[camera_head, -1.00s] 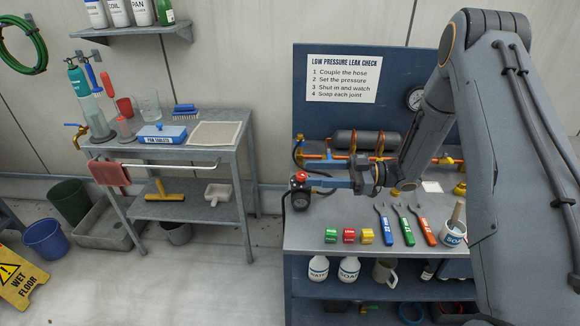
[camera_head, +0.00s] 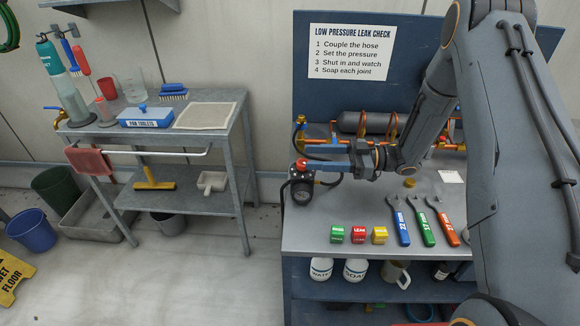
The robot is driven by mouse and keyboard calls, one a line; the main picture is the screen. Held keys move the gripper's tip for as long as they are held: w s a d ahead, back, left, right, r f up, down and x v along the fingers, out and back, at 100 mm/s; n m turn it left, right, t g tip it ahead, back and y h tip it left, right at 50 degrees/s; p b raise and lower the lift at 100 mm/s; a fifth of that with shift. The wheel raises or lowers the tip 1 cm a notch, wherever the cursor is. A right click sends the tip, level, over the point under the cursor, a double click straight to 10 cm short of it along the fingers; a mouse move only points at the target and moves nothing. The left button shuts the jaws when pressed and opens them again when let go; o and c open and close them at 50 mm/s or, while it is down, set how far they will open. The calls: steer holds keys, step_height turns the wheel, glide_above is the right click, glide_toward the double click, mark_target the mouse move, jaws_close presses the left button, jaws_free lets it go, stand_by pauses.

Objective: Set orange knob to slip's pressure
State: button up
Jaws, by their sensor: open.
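The orange knob (camera_head: 302,163) is a small red-orange cap on top of the dark round gauge (camera_head: 302,192) at the bench's left end. My gripper (camera_head: 306,159) reaches in from the right with its blue fingers open, at the knob's height. Its fingertips are at or around the knob; I cannot tell whether they touch it. A small pale slip (camera_head: 452,176) lies on the bench to the right of my gripper. Its writing and the gauge reading are too small to read.
The bench (camera_head: 310,242) carries red, green and yellow blocks (camera_head: 359,235) and several coloured spanners (camera_head: 424,222). Orange pipes and a dark cylinder (camera_head: 367,123) stand behind my gripper. A sign (camera_head: 352,51) hangs on the blue back panel. A grey side table (camera_head: 236,125) stands left.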

mark_target(294, 170)
steer(key=shift+w+f+b, duration=0.25)
steer(key=shift+f+b, duration=0.35)
steer(key=shift+f, duration=0.15)
steer(key=shift+w+f+b, duration=0.2)
steer(key=shift+f+b, duration=0.35)
steer(key=shift+f, duration=0.2)
steer(key=a+p, duration=0.2)
steer(key=a, duration=0.4)
steer(key=shift+a+r, duration=0.1)
steer(key=shift+a, duration=0.1)
steer(key=shift+a+p, duration=0.35)
steer(key=shift+a, duration=0.35)
steer(key=c, duration=1.1)
steer(key=shift+o, duration=0.2)
steer(key=shift+t, duration=0.3)
